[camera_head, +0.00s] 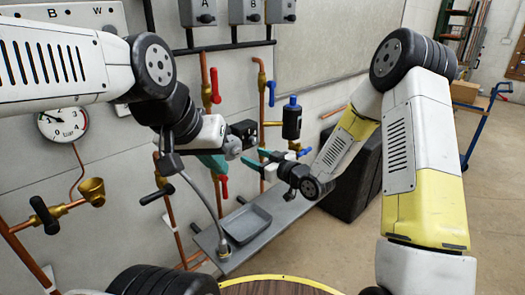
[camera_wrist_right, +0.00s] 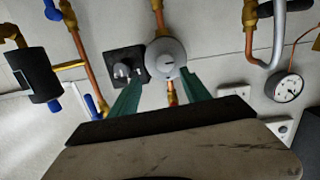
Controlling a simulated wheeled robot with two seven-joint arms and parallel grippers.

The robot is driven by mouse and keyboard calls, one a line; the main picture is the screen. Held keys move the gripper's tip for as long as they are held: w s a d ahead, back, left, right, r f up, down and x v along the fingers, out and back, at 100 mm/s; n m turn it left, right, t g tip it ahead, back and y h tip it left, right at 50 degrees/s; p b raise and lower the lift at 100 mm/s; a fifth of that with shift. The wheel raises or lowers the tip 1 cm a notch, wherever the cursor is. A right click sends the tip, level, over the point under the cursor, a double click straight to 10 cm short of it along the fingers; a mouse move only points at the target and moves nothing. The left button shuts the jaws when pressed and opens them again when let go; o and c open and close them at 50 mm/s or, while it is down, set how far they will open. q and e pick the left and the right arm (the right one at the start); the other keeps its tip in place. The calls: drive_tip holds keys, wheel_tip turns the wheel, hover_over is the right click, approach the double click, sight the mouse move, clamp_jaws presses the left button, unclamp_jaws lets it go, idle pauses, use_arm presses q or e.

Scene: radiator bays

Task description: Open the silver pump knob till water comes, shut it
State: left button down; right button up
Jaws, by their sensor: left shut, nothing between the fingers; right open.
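A silver knob (camera_wrist_right: 122,70) sits on a black square plate beside a round grey pump body (camera_wrist_right: 165,58) with copper pipes above and below. In the head view the pump body (camera_head: 232,148) is partly covered by my arm and fingers. My right gripper (camera_wrist_right: 160,80) is open, its teal fingertips by the lower part of the pump body, the left one near the knob. I cannot tell whether they touch. In the head view my right gripper (camera_head: 258,159) is right of the pump. My left gripper (camera_head: 212,163) is shut and empty, just left of the pump. No water shows.
A red lever (camera_head: 215,85), a black cylinder (camera_head: 291,120) with blue parts, a gauge (camera_head: 62,122) and a brass fitting (camera_head: 93,191) crowd the wall. Open floor lies to the right.

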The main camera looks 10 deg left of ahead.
sight(239, 152)
drive_tip(key=shift+y, duration=0.7)
drive_tip(key=x, duration=0.5)
drive_tip(key=f+x, duration=0.1)
drive_tip(key=x, duration=0.1)
drive_tip(key=shift+s+a, duration=0.2)
drive_tip(key=shift+a, duration=0.15)
clamp_jaws()
